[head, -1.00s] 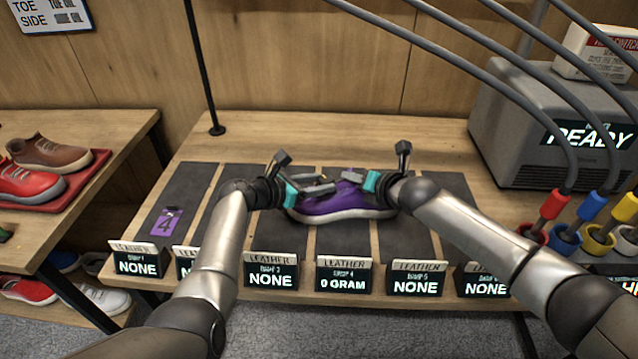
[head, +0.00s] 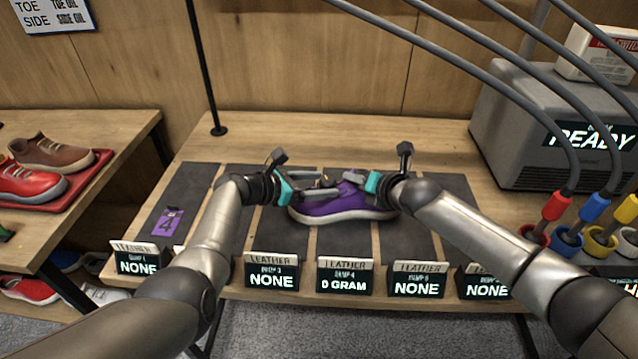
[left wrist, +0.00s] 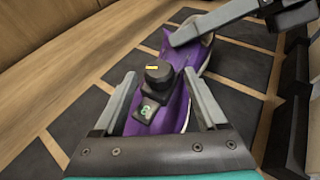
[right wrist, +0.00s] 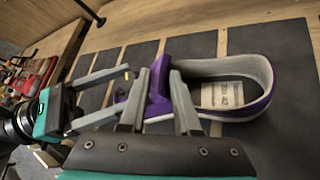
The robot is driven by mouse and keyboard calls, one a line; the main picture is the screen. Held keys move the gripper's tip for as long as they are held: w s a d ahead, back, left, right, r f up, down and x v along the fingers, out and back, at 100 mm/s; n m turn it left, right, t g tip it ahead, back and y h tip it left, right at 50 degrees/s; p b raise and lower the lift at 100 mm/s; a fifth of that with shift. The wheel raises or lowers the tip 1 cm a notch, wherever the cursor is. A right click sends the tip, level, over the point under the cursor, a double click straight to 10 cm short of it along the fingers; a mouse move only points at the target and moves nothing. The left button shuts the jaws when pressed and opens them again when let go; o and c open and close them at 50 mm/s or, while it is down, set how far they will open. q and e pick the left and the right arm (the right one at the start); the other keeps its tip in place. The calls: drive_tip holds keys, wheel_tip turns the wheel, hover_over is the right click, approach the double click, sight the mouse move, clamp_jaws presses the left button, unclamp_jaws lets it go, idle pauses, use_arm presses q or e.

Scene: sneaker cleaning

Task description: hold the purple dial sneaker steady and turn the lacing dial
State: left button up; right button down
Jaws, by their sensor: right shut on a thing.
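The purple sneaker (head: 340,206) with a white sole lies on a dark mat strip behind the label reading 0 GRAM. Its black lacing dial (left wrist: 158,74), with a yellow mark on top, shows in the left wrist view on the toe side of the opening. My left gripper (head: 326,184) is open, its fingers on either side of the dial, apart from it in the left wrist view. My right gripper (head: 352,178) is shut on the shoe's raised purple tongue area (right wrist: 160,84), beside the opening. In the head view the grippers hide the dial.
Several LEATHER label stands (head: 271,276) line the table's front edge. A purple tag (head: 167,222) lies on the left mat. A grey machine reading READY (head: 545,120) stands at right, with cables overhead. Other shoes (head: 32,184) are on the left shelf.

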idle(0.3)
use_arm(q)
drive_tip(key=v, duration=1.2)
